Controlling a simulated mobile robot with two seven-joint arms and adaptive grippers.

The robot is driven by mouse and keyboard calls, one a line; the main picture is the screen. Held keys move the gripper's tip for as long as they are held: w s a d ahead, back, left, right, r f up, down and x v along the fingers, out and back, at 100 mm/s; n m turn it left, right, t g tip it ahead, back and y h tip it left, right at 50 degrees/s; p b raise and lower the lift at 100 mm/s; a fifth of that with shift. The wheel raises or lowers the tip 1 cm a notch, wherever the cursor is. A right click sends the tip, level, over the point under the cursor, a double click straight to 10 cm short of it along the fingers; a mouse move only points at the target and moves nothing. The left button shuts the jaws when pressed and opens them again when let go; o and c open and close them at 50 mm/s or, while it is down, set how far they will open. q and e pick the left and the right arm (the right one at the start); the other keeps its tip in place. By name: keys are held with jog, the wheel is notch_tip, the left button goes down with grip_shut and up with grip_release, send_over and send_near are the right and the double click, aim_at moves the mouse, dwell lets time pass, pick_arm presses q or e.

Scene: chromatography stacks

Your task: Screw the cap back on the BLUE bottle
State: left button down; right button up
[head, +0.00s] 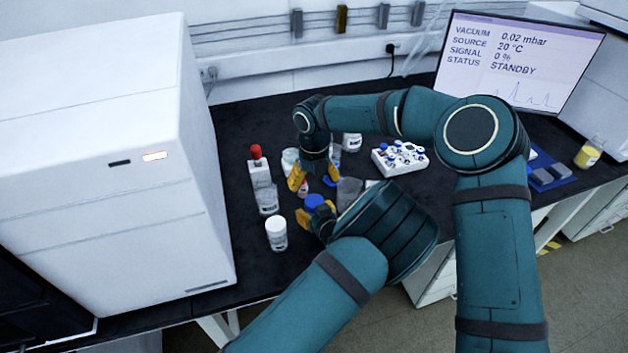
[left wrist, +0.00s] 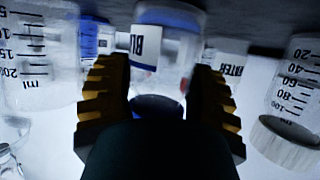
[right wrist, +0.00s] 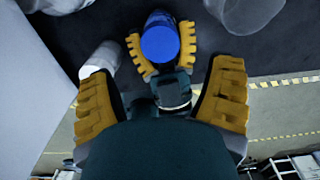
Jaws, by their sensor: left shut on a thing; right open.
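The blue bottle (left wrist: 165,50), clear with a white label starting "BL", is between the yellow fingers of my left gripper (head: 315,211). These fingers are shut on it. A round blue cap (right wrist: 160,40) shows on top of it in the right wrist view; the cap also shows in the head view (head: 314,201). I cannot tell whether it is screwed tight. My right gripper (head: 308,187) is open with its fingers pointing down, just behind and above the bottle in the head view. In the right wrist view its fingers are wide apart, with nothing between them.
Close by stand a red-capped bottle (head: 262,174), a clear beaker (head: 268,202), a white-capped bottle (head: 277,236) and another beaker (head: 348,190). A small blue item (head: 330,182) lies behind. A white vial rack (head: 380,164) is right. A large white instrument (head: 110,210) borders the left.

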aim_at(314, 200)
jog(key=shift+f, duration=0.1)
jog(key=shift+f, duration=3.95)
jog(key=c, duration=1.3)
jog(key=o, duration=1.3)
jog(key=shift+r, duration=2.3)
jog(key=o, duration=0.3)
jog(key=shift+o, duration=0.2)
